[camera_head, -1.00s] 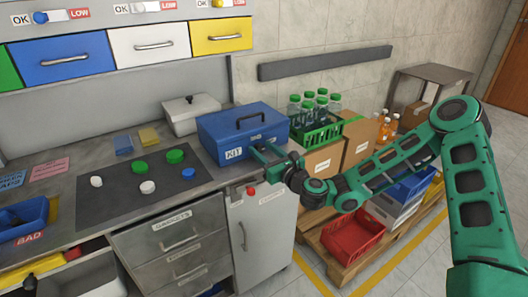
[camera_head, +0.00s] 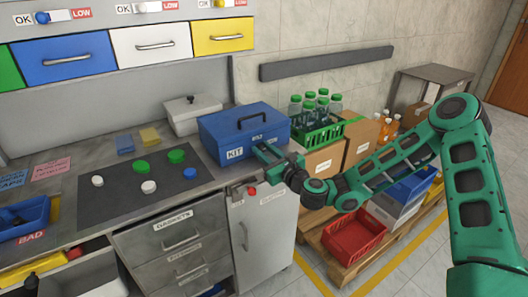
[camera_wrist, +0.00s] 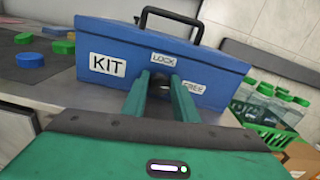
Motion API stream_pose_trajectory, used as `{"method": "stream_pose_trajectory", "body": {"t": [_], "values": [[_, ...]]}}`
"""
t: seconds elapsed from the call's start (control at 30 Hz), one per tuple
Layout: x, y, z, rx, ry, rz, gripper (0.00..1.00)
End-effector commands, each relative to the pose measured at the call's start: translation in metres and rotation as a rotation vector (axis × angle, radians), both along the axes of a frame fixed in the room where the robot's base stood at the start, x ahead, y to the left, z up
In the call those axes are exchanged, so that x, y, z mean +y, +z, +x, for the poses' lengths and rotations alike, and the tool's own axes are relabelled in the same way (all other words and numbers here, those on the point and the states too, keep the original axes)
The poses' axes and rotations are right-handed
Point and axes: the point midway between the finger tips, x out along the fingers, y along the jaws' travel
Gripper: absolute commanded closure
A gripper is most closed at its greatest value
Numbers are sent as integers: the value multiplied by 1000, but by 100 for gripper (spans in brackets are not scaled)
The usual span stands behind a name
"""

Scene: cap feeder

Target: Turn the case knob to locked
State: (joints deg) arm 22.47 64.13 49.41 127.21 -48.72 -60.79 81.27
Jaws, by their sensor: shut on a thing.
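The blue case (camera_head: 225,132) stands on the right end of the workbench with its black handle up. In the wrist view, the case front (camera_wrist: 215,72) has a KIT label (camera_wrist: 108,65), a LOCK label (camera_wrist: 163,59) and a FREE label (camera_wrist: 194,87). My gripper (camera_head: 261,150) is at the case front; in the wrist view its green fingers (camera_wrist: 161,88) reach the front just below the LOCK label. It is shut on the dark knob (camera_wrist: 160,81), which is mostly hidden between the fingers, so its pointing direction cannot be told.
A dark mat (camera_head: 115,200) with green, white and blue caps lies left of the case. A white box (camera_head: 192,115) stands behind it. A green crate of bottles (camera_head: 322,136) sits on cartons at the right. A red button (camera_head: 252,191) is below my gripper.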

Motion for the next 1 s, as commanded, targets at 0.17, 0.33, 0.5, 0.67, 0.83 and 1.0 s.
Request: {"method": "stream_pose_trajectory", "body": {"t": [0.17,0.33,0.5,0.67,0.83,1.0], "values": [[-2,-1,2,-78,-8,-117,96],[-1,-1,2,-168,-9,-250,96],[0,-1,2,-257,-8,-384,96],[0,-2,2,-343,-7,-513,96],[1,-2,1,-432,-7,-647,96],[1,-3,1,-523,-8,-780,96]]}}
